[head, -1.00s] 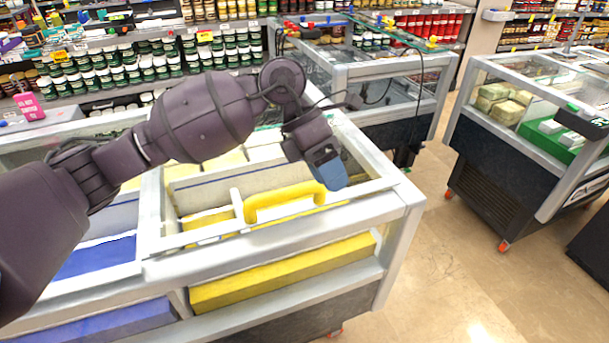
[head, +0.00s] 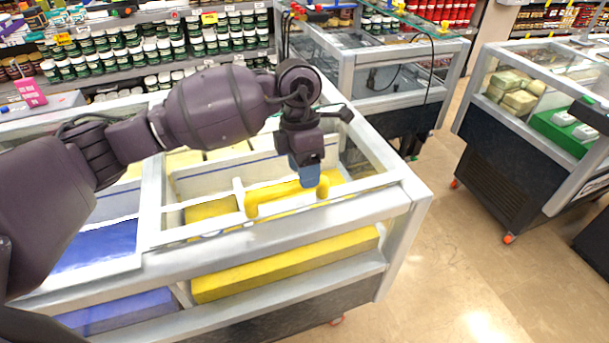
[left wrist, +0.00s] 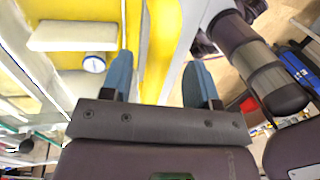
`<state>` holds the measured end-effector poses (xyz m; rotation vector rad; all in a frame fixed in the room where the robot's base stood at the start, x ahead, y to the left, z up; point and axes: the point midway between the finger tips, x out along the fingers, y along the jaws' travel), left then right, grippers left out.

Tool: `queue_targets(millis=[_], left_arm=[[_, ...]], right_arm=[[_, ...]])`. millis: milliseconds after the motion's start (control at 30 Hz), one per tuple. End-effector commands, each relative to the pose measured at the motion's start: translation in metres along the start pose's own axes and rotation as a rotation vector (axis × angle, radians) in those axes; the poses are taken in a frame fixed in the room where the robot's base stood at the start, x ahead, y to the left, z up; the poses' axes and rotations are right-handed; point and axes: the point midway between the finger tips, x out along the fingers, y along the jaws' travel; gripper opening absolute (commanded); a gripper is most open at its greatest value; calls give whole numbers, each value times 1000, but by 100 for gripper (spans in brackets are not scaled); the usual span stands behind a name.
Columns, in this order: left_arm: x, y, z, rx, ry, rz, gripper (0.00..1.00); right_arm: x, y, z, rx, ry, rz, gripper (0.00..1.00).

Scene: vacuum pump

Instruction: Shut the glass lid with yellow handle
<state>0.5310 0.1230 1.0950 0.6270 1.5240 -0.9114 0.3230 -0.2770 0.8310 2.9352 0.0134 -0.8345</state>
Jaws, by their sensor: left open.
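The yellow handle (head: 272,194) is a U-shaped bar on the glass lid on top of the white-framed freezer nearest me. The lid's glass is clear, and its white edge bar (head: 238,192) shows just left of the handle. My left gripper (head: 309,180) points down at the handle's right end, with blue fingers open. In the left wrist view, the open fingers (left wrist: 160,82) stand either side of the yellow handle (left wrist: 160,35), apart from it as far as I can tell. My right gripper is out of view.
The freezer's white rim (head: 290,221) surrounds the lid, with yellow and blue goods below. Another freezer (head: 395,70) stands behind, and a dark display case (head: 510,140) stands at the right. Bare floor (head: 450,270) lies between them. Stocked shelves line the back.

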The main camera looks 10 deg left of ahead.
Motion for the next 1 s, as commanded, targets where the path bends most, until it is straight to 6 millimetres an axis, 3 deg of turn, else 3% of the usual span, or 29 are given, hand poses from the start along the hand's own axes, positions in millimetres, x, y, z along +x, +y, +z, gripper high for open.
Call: queue_targets(millis=[200,567,933,1000], left_arm=[[20,0,0,0,-1,-1,55],[24,0,0,0,-1,0,55],[24,0,0,0,-1,0,0],[24,0,0,0,-1,0,0]], right_arm=[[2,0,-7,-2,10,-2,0],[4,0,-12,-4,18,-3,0],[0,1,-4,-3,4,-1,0],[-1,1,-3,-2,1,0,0]])
